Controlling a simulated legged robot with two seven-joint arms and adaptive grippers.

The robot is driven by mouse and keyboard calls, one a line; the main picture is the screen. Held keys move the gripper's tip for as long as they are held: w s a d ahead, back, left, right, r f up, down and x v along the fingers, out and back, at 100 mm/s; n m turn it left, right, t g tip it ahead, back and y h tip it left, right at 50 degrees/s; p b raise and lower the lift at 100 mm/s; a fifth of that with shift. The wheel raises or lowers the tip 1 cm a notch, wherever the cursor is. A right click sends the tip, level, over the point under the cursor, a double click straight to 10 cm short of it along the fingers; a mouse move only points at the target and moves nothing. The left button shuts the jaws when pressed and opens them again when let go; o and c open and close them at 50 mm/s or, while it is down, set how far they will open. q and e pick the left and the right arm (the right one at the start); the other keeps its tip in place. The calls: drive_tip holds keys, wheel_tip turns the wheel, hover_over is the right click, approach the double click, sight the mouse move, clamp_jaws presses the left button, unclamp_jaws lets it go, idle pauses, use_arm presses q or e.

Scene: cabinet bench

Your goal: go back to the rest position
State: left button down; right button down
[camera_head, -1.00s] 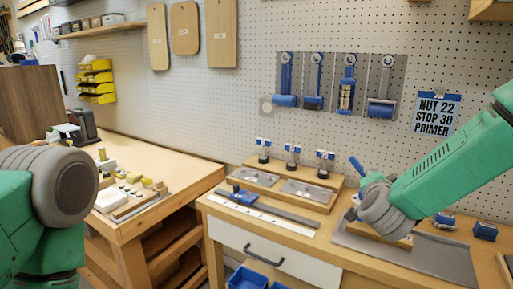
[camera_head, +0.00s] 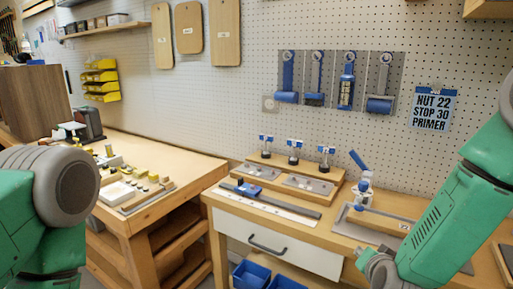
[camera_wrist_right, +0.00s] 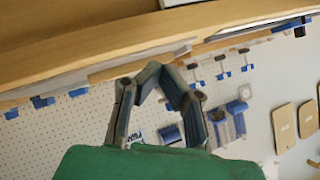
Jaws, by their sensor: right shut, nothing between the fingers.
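My right arm (camera_head: 455,225) reaches in from the right of the head view, in front of the workbench (camera_head: 215,212). Its grey wrist end (camera_head: 378,268) is low, near the bench's front edge; the fingers cannot be made out there. In the right wrist view my right gripper (camera_wrist_right: 158,72) is shut and empty, with its fingers bent together at the top. My left arm (camera_head: 40,220) shows at the lower left of the head view, with a large grey joint; its gripper is out of view.
A small blue-handled press (camera_head: 363,188) stands on the bench beside my right arm. A wooden stand (camera_head: 290,176) and a white drawer (camera_head: 280,243) are to its left. Blue bins (camera_head: 250,275) sit below. A pegboard (camera_head: 230,100) closes off the back.

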drive_tip(key=s+f+n+g+y, duration=0.1)
drive_tip(key=s+f+n+g, duration=0.35)
drive_tip(key=s+f, duration=0.95)
drive_tip(key=s+d+f+n+g, duration=0.1)
drive_tip(key=s+f+n+g, duration=0.1)
drive_tip(key=s, duration=0.9)
drive_tip(key=s+f+n+g+b, duration=0.1)
drive_tip(key=s+f+g, duration=0.3)
drive_tip(key=s, duration=0.7)
drive_tip(key=shift+s+d+n+g+y, duration=0.25)
drive_tip(key=shift+d+n+g+y, duration=0.15)
drive_tip(key=shift+n, duration=0.25)
drive_tip(key=shift+w+f, duration=0.1)
drive_tip(key=shift+w, duration=0.05)
